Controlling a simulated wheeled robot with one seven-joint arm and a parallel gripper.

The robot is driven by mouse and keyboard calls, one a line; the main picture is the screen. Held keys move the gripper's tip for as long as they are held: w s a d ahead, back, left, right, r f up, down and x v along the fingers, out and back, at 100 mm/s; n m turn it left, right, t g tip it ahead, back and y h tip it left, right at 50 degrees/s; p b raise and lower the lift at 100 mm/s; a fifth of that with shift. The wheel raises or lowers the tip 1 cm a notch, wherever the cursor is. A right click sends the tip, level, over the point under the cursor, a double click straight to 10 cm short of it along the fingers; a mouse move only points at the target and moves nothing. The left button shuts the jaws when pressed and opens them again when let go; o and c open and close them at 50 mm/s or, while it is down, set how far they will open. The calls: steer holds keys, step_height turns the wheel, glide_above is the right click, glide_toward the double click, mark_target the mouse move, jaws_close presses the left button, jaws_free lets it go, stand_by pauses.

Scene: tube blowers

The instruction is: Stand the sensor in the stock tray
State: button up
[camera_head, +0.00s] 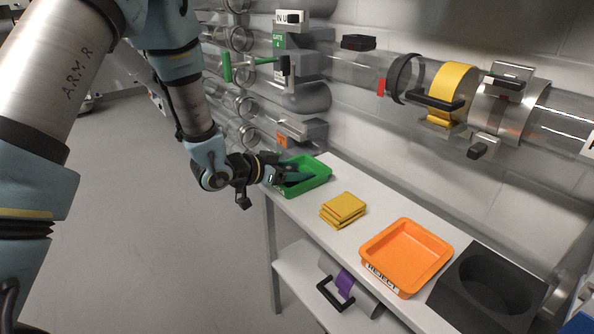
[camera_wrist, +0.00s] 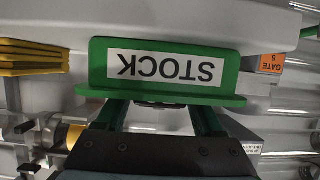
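The green stock tray (camera_head: 318,184) stands at the far end of the white bench. Its STOCK label shows upside down in the wrist view, on the tray's wall (camera_wrist: 236,72). My gripper (camera_head: 297,170) reaches over the tray, its teal fingers low at or inside it. In the wrist view my gripper (camera_wrist: 160,117) has its two fingers apart beneath the tray's rim. A small dark shape (camera_wrist: 160,104) shows between them, not clearly touching either finger; I cannot tell whether it is the sensor. I cannot make out the sensor for certain in either view.
A stack of yellow pads (camera_head: 343,208), an orange tray (camera_head: 399,259) and a black block with a round recess (camera_head: 489,290) stand along the bench. Clear tubes and a wall run behind it. A canister with a purple band (camera_head: 345,283) lies on the lower shelf.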

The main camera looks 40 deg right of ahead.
steer(key=shift+r, duration=0.1)
steer(key=shift+a+r, duration=0.15)
steer(key=shift+a, duration=0.1)
steer(key=s+v, duration=0.1)
steer(key=v, duration=1)
steer(key=w+a+n+t+y, duration=0.45)
steer(key=w+a, duration=0.35)
steer(key=a, duration=0.3)
steer(key=w+a+n+t+y, duration=0.3)
steer(key=w+a+n+y, duration=0.2)
steer(key=w+a, duration=0.5)
steer(key=s+a+r+n+g+y, duration=0.1)
steer(key=s+a+n+g+y, duration=0.1)
steer(key=s+a+n, duration=0.2)
steer(key=s+a+r+n+g+y, duration=0.1)
steer(key=s+a+r+n+g, duration=0.1)
steer(key=s+a, duration=0.7)
steer(key=a+n+g, duration=0.1)
steer(key=a+n, duration=0.1)
steer(key=a, duration=0.2)
steer(key=shift+s+a+y+p, duration=0.25)
steer(key=shift+s+y+p, duration=0.1)
